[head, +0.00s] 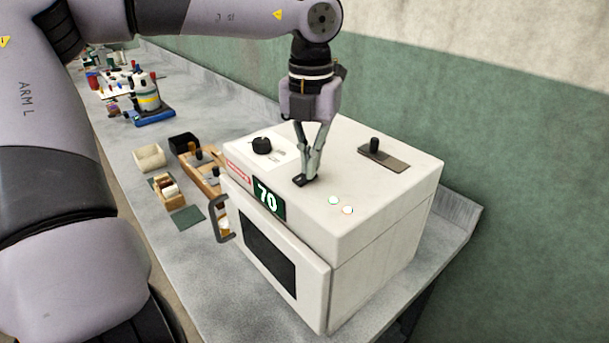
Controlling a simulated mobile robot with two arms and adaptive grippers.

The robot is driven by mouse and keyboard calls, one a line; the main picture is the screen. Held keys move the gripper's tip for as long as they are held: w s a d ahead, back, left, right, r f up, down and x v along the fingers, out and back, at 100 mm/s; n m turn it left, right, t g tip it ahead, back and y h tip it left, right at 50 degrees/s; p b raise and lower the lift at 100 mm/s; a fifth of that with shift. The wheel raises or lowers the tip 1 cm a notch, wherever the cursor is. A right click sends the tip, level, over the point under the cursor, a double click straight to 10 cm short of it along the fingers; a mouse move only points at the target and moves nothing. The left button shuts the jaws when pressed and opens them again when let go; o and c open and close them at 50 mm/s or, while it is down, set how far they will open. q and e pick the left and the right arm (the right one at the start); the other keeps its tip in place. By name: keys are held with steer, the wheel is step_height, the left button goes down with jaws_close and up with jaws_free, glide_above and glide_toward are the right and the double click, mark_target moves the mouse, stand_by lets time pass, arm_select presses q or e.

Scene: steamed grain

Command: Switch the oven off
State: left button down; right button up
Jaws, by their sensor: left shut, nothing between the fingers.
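The oven (370,225) is a white box on the grey bench, with its door and dark window (268,258) facing front left. The door looks closed. A green display (268,198) on its front edge reads 70. On its top are a black knob (262,146), two small pale round lights or buttons (341,205) and a dark knob on a brown plate (384,156). My left gripper (305,180) points down and is shut, its fingertips at the oven top between the black knob and the round buttons. Its tips hide what lies beneath them. My right gripper is not in view.
The grey bench (235,300) runs along the green and white wall. Left of the oven are wooden holders (198,170), a cream box (149,157) and a black box (184,143). A blue-based device (153,115) stands further back. The oven's door handle (219,222) juts out.

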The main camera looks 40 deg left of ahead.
arm_select(q)
steer(key=shift+f, duration=0.3)
steer(key=shift+r, duration=0.2)
steer(key=shift+r+p, duration=0.4)
steer(key=shift+r, duration=0.15)
steer(key=shift+r+p, duration=1.9)
steer(key=shift+r, duration=0.95)
steer(key=shift+s+f, duration=0.1)
